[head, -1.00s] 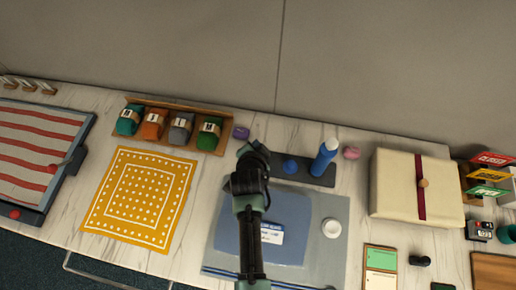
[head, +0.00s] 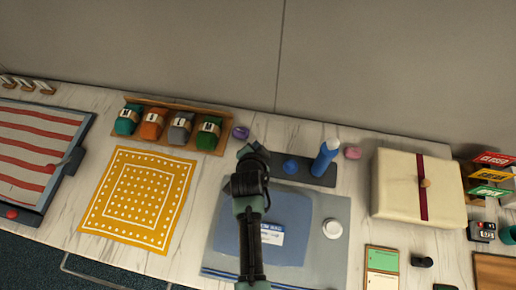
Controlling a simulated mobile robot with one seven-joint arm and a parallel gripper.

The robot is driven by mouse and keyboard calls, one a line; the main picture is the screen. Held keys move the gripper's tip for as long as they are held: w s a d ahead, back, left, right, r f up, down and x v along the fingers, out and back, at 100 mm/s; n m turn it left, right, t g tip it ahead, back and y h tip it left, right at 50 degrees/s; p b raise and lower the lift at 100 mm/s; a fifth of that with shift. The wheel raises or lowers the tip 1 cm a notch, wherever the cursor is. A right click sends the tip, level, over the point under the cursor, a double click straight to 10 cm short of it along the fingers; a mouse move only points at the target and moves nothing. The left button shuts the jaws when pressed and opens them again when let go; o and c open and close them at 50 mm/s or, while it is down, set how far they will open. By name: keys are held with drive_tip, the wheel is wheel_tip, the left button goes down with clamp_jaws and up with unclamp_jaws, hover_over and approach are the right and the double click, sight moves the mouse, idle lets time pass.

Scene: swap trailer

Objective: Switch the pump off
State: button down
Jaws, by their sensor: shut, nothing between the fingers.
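No part is plainly labelled as a pump. A dark base (head: 318,179) behind my arm carries a blue dome-like knob (head: 290,167) and an upright blue bottle-like cylinder with a white top (head: 325,157); this may be the pump. In front lies a blue bag (head: 293,212) with a white label on a grey mat (head: 333,261), with a white round cap (head: 332,229) at its right. My gripper (head: 252,150) is shut and empty, at the end of my dark arm, just left of the dark base. My own wrist hides much of it and the base's left end.
A purple item (head: 240,133) sits just behind my gripper, a pink one (head: 352,153) right of the cylinder. A cream box (head: 395,190) stands at right. A grey wall is behind.

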drive_tip(key=shift+f+b, duration=0.35)
drive_tip(key=shift+f, duration=0.05)
idle(0.4)
drive_tip(key=shift+r+p, duration=0.8)
drive_tip(key=shift+r, duration=0.1)
wheel_tip(320, 180, up, 6)
drive_tip(key=p, duration=0.5)
